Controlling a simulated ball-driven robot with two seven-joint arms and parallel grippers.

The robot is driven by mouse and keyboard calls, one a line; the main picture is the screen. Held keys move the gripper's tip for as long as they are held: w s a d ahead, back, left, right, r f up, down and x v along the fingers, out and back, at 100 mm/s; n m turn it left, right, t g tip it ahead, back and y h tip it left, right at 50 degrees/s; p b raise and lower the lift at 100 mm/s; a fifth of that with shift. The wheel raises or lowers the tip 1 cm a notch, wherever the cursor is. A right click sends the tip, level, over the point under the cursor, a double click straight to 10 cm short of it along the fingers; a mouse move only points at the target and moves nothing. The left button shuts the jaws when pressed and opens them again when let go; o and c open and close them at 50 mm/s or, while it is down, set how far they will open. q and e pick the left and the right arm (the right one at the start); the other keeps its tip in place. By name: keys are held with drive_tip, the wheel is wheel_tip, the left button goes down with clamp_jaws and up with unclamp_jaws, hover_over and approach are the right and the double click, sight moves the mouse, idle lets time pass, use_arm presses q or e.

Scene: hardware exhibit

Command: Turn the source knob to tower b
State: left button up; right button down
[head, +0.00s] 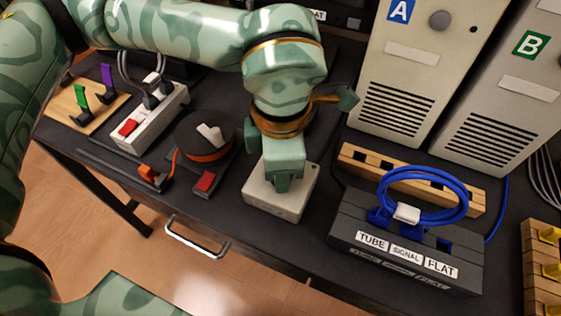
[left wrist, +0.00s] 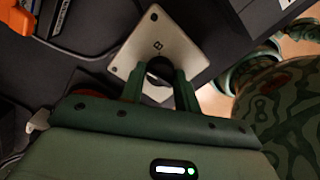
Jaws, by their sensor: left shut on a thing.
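The source knob is a dark round knob (left wrist: 160,70) on top of a small pale box. The box (head: 257,193) stands near the front edge of the dark table in the head view, and its top plate also shows in the left wrist view (left wrist: 153,32). My left gripper (head: 283,182) points down onto the box and is shut on the knob, with one finger (left wrist: 159,82) on each side. The gripper hides the knob in the head view, and its pointing direction cannot be told. Tower B (head: 500,105) stands back right with a green B label; tower A (head: 415,75), with a blue A label, is left of it.
A dark port block (head: 345,225) with a coiled blue cable (head: 462,205) stands right of the box. A round black device (head: 200,135) and a white power strip (head: 150,120) stand left. A metal handle (head: 195,240) juts from the table front.

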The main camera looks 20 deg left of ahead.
use_arm(q)
drive_tip(key=m, duration=0.3)
drive_tip(key=shift+m, duration=0.4)
drive_tip(key=m, duration=0.3)
drive_tip(key=shift+p, duration=0.35)
drive_tip(key=shift+m, duration=1.7)
use_arm(e)
drive_tip(key=shift+s+a+r, duration=0.4)
drive_tip(key=shift+a+r, duration=0.05)
drive_tip(key=shift+a, duration=0.2)
drive_tip(key=shift+d, duration=0.25)
use_arm(q)
drive_tip(key=o, duration=1)
drive_tip(key=shift+c, duration=0.2)
use_arm(e)
drive_tip(key=shift+d, duration=0.3)
